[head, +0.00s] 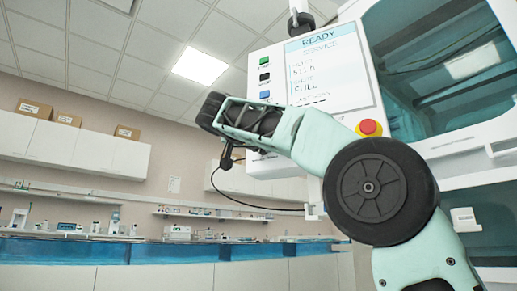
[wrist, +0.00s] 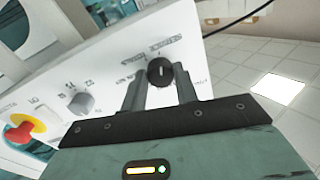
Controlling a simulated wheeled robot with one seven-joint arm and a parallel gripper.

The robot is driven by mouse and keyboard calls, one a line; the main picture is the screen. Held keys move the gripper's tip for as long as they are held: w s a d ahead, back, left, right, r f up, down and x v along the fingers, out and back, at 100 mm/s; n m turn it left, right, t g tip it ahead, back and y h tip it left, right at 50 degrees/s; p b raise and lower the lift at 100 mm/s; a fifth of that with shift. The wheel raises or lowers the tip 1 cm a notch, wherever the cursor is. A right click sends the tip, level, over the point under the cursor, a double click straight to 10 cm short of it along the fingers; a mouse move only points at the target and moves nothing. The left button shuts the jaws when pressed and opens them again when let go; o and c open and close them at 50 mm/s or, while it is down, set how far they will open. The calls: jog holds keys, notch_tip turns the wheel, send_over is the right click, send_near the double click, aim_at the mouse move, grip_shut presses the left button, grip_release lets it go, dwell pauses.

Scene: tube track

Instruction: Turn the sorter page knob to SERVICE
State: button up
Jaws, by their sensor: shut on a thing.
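The sorter's white control panel (head: 338,93) fills the upper middle of the head view, with a screen (head: 317,70) that reads READY above SERVICE. In the wrist view a black round knob (wrist: 160,71) with a pale pointer line sits on the panel (wrist: 110,62). Small labels surround it, too blurred to read. My gripper (wrist: 160,92) has its two fingers on either side of this knob and is shut on it. In the head view my arm hides the knob and the fingers.
A red emergency button on yellow shows in the head view (head: 369,128) and wrist view (wrist: 22,130). A grey knob (wrist: 82,103) sits between it and the black knob. Green, black and blue buttons (head: 264,77) line the panel's left side. A bench (head: 120,250) runs behind.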

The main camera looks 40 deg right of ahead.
jog(key=o, duration=1)
jog(key=shift+c, duration=0.2)
jog(key=p+v, duration=0.2)
jog(key=v, duration=1.5)
jog(key=shift+a+p, duration=0.15)
jog(key=shift+p, duration=0.15)
